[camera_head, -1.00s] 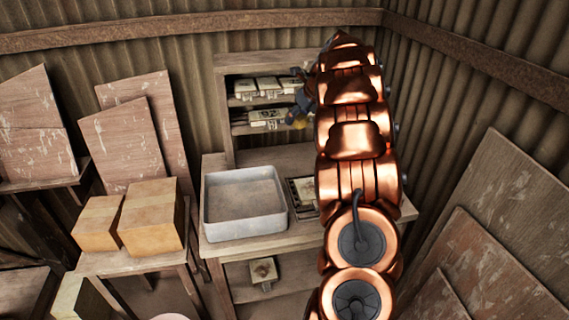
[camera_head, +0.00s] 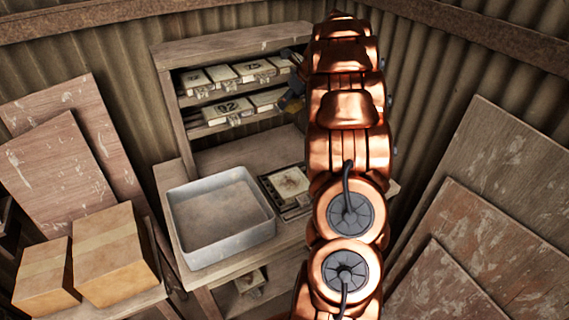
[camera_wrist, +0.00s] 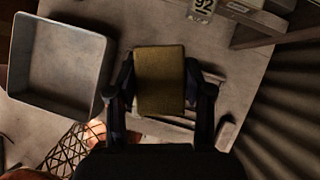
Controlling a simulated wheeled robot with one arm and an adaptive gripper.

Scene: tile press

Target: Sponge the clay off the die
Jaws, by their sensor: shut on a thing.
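My gripper (camera_wrist: 160,88) is shut on a yellow-brown sponge (camera_wrist: 160,70), held between its two dark fingers in the wrist view. In the head view the gripper (camera_head: 293,92) shows only partly, left of my copper arm and in front of the shelves. The die (camera_head: 289,183) lies on the bench right of the grey basin, with a brownish patch on its pale face. My arm hides its right side. In the wrist view the sponge and gripper cover most of what lies below, and I cannot tell whether the sponge touches anything.
The grey basin (camera_head: 220,252) stands on the bench (camera_head: 230,155). A shelf unit (camera_head: 232,42) behind holds several numbered dies. Cardboard boxes (camera_head: 112,255) stand at left. Boards lean on both side walls. The bench strip behind the basin is clear.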

